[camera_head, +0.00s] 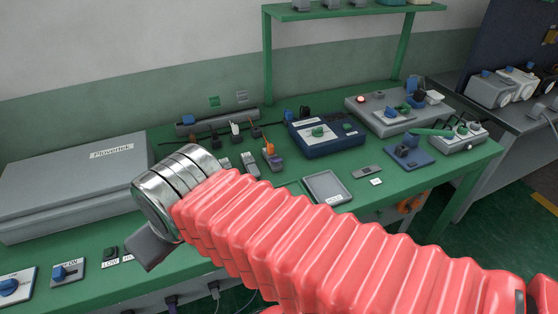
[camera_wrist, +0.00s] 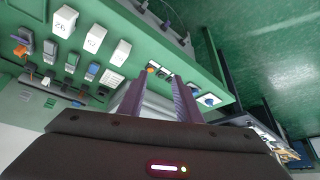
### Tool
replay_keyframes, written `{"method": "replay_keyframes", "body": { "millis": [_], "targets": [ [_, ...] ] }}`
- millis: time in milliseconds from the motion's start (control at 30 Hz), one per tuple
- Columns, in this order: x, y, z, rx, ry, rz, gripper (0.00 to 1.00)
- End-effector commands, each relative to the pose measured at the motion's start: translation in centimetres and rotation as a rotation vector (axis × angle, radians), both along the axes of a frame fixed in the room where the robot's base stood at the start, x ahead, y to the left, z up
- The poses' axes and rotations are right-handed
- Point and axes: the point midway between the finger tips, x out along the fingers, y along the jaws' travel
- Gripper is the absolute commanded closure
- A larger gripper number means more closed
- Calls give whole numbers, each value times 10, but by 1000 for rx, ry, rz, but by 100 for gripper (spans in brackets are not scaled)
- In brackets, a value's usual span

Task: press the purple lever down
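In the head view, a small purple-grey switch block (camera_head: 275,163) with an orange top stands mid-bench. Dark purple plugs or cables (camera_head: 172,301) hang below the bench's front edge. My gripper (camera_head: 148,250) points down over the front left of the bench, its fingers mostly hidden there. In the wrist view my gripper (camera_wrist: 156,84) shows two purple-grey fingers standing apart with nothing visibly held between them. Small levers and switches on the bench lie beyond the fingertips, apart from them.
Left of my gripper is a large grey case (camera_head: 75,180). A grey tray (camera_head: 327,186) and a dark blue box (camera_head: 328,140) are further right. A green shelf (camera_head: 350,12) stands behind.

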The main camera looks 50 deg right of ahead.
Motion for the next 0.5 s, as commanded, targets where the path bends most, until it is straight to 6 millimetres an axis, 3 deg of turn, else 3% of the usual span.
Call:
{"method": "replay_keyframes", "body": {
  "millis": [167,267,500],
  "targets": [
    [1,1,-3,25,12,-21,56],
    [2,1,-10,81,41,-72,56],
    [16,9,-38,367,148,-319,56]
  ]
}}
